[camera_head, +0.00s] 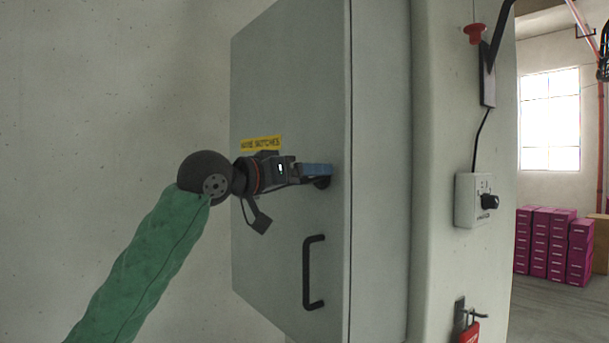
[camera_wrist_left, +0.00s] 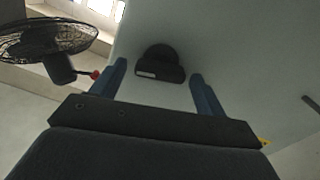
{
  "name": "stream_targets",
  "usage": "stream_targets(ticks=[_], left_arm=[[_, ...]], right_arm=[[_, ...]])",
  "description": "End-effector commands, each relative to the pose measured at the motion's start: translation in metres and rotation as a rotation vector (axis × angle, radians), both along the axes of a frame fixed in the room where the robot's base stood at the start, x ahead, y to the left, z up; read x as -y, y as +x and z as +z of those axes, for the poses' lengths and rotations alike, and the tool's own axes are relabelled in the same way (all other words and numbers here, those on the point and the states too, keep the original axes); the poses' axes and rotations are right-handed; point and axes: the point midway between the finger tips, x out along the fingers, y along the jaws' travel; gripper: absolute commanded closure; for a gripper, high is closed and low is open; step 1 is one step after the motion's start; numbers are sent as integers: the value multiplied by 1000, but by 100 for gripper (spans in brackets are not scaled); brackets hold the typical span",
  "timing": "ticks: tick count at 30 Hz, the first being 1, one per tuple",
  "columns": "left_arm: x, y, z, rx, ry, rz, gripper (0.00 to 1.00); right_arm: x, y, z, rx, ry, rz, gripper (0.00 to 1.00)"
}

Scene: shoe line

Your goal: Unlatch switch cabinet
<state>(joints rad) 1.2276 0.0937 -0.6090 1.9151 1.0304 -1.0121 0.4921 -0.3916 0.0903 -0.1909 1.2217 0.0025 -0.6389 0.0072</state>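The grey switch cabinet (camera_head: 285,90) is on the wall, with a yellow label (camera_head: 261,143) and a black bar handle (camera_head: 314,272) on its front. Its door looks shut. The black latch knob (camera_head: 322,183) is near the door's right edge, above the handle, partly hidden by my gripper. My left gripper (camera_head: 318,170) is at the knob. In the left wrist view, the blue fingers are apart, and the knob (camera_wrist_left: 160,65) with a pale mark lies beyond and between them. No contact can be made out. My right gripper is not in view.
A control box (camera_head: 472,200) with a black knob is on the pillar right of the cabinet. A red padlock (camera_head: 469,332) hangs below it. Magenta boxes (camera_head: 552,243) are stacked at the far right. A black fan (camera_wrist_left: 45,40) shows in the left wrist view.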

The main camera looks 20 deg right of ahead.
Motion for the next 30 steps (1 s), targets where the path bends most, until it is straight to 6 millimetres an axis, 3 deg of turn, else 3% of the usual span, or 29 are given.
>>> stream_targets(ticks=[1,6,7,13,15,21,30], left_arm=[[0,0,0,0,0,0,35],[0,0,0,0,0,0,69],[0,0,0,0,0,0,70],[0,0,-1,47,18,2,70],[0,0,-1,99,34,2,70],[0,-1,0,227,82,2,70],[0,-2,2,254,89,2,70]], right_arm=[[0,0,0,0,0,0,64],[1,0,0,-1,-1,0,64],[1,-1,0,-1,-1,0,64],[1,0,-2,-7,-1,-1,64],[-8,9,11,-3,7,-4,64],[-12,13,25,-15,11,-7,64],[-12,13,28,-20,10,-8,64]])
